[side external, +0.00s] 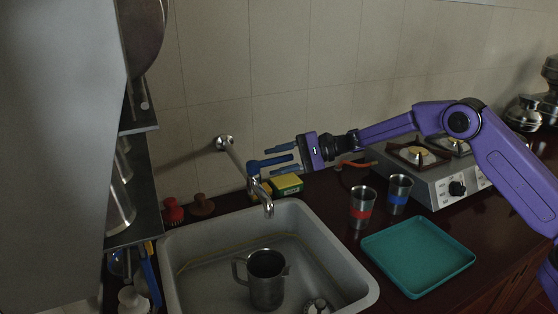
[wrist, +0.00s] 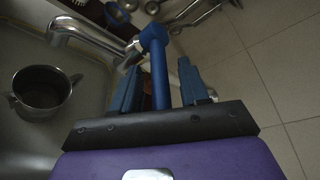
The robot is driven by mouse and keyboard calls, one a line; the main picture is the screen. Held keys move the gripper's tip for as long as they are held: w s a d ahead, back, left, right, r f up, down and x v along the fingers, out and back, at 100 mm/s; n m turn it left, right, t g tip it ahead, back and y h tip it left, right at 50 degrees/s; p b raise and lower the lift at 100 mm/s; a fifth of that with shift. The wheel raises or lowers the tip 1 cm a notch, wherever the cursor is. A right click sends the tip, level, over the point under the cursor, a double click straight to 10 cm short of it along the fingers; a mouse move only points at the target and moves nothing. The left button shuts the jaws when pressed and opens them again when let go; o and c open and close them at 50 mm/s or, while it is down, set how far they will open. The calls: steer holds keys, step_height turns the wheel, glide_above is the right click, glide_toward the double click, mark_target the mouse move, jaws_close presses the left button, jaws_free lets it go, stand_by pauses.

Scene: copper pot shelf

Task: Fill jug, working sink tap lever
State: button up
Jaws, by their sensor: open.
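A steel jug (side external: 265,288) stands upright in the grey sink (side external: 195,241), below and near the spout of the chrome tap (side external: 266,204). In the wrist view the jug (wrist: 42,90) looks dark inside, and I cannot tell whether it holds water. No stream shows from the tap (wrist: 85,33). The tap's blue lever (side external: 256,164) points toward my gripper (side external: 270,161). In the wrist view the lever (wrist: 158,72) lies between the two open fingers of my gripper (wrist: 159,67), with a visible gap on each side.
A yellow and green sponge (side external: 287,184) sits behind the sink, below my gripper. Two steel cups, one red-banded (side external: 362,207) and one blue-banded (side external: 399,194), stand by a teal tray (side external: 418,255). A gas stove (side external: 433,175) is at right, a shelf (side external: 133,200) at left.

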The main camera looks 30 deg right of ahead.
jaws_close()
steer(key=shift+s+a+r+m+t+h, duration=0.1)
steer(key=shift+s+m+t+h, duration=0.35)
steer(key=shift+m+t, duration=0.3)
steer(key=shift+s+f+m+t+h, duration=0.1)
steer(key=shift+s+m+t+h, duration=0.3)
steer(key=shift+t, duration=0.45)
steer(key=shift+s+a+r+m+t+h, duration=0.1)
steer(key=shift+s+m+t+h, duration=0.3)
steer(key=shift+m+t, duration=0.4)
steer(key=shift+w, duration=0.1)
jaws_free()
